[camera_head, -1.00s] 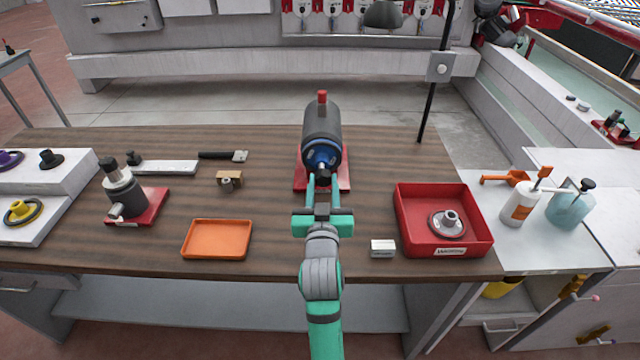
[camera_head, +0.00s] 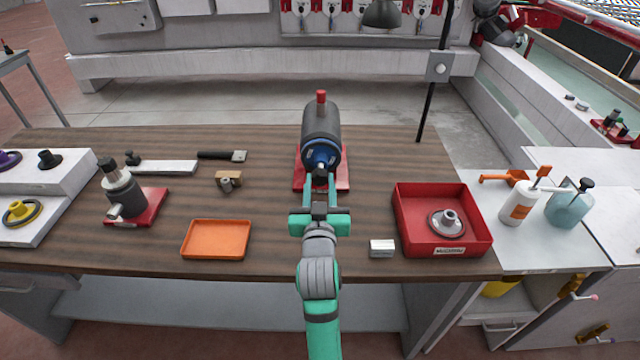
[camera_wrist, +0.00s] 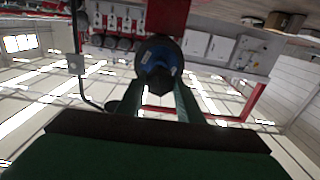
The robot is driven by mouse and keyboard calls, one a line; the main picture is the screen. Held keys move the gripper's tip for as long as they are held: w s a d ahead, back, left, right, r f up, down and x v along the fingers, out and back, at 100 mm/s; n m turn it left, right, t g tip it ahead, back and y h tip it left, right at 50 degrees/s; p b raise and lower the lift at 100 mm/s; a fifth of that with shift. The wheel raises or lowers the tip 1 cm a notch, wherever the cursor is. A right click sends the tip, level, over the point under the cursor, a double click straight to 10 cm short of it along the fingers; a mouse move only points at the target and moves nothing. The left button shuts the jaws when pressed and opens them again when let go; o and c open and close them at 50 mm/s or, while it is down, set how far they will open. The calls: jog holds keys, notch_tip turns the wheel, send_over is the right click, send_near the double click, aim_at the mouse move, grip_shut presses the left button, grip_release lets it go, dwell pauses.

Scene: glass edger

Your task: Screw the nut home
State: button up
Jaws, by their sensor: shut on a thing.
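A dark grey spindle motor (camera_head: 321,122) on a red base plate (camera_head: 342,182) stands mid-table, its shaft end facing me. A blue-faced wheel (camera_head: 332,157) sits on that end; it also shows in the wrist view (camera_wrist: 170,55). A small dark nut (camera_head: 320,170) is at the wheel's centre. My gripper (camera_head: 320,183) is in line with the shaft. Its two fingers are shut on the nut, one on each side; the wrist view shows the nut between the fingertips (camera_wrist: 159,82). The thread and any gap behind the nut are hidden.
A red tray (camera_head: 400,228) with a flanged wheel is at right, beside a small white block (camera_head: 382,248). An orange tray (camera_head: 216,240) lies at left. A grey tool on a red base (camera_head: 122,195) stands farther left. A lamp post (camera_head: 432,100) rises behind, right.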

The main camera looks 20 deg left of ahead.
jog(key=shift+x, duration=1.35)
jog(key=shift+m, duration=0.3)
